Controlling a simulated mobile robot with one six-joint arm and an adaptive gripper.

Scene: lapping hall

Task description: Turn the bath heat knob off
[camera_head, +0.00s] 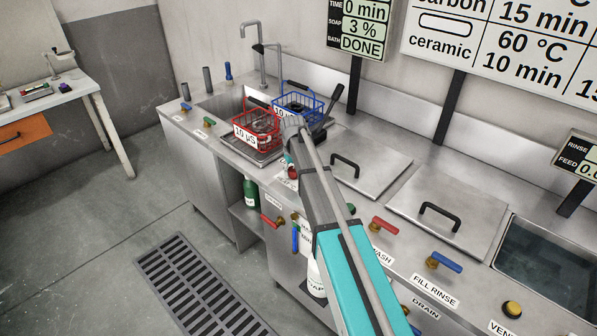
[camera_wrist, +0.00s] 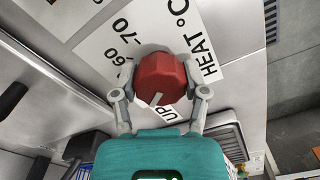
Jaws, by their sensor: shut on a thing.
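The bath heat knob (camera_wrist: 160,82) is a red faceted knob on a white dial plate (camera_wrist: 115,42) marked 60, 70, "UP" and "HEAT °C". A pale pointer mark shows at the knob's lower edge in the wrist view. My gripper (camera_wrist: 160,70) has a finger on each side of the knob and is shut on it. In the head view my arm reaches over the sink unit, and a small red part of the knob (camera_head: 292,173) shows at its end; the rest is hidden behind the arm.
A red basket (camera_head: 243,139) and a blue basket (camera_head: 319,106) stand close behind my gripper. Two closed lids with black handles (camera_head: 345,165) lie to the right. Red and blue valve levers (camera_head: 384,225) line the front edge. The display (camera_head: 362,45) reads "DONE".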

